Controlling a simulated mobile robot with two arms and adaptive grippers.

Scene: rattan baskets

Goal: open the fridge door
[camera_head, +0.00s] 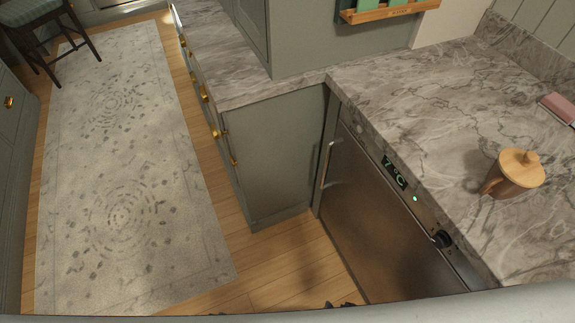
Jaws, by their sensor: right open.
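The fridge (385,220) is a built-in metal unit under the marble counter. A panel above its door shows 7°C, a green light and a black knob. The fridge door looks closed, flush with the front. Its upright metal handle (327,165) is on the left edge of the door. My right gripper (341,305) shows only as small dark tips at the bottom edge, below and in front of the door, apart from the handle. It is open, with most of it hidden. My left gripper is out of view.
The marble counter (430,110) runs above the fridge and bears a brown lidded mug (516,172) and a pink item (558,108). A cabinet (275,155) juts out left of the fridge. Wooden floor and a pale rug (125,170) lie clear. A chair (45,40) stands far left.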

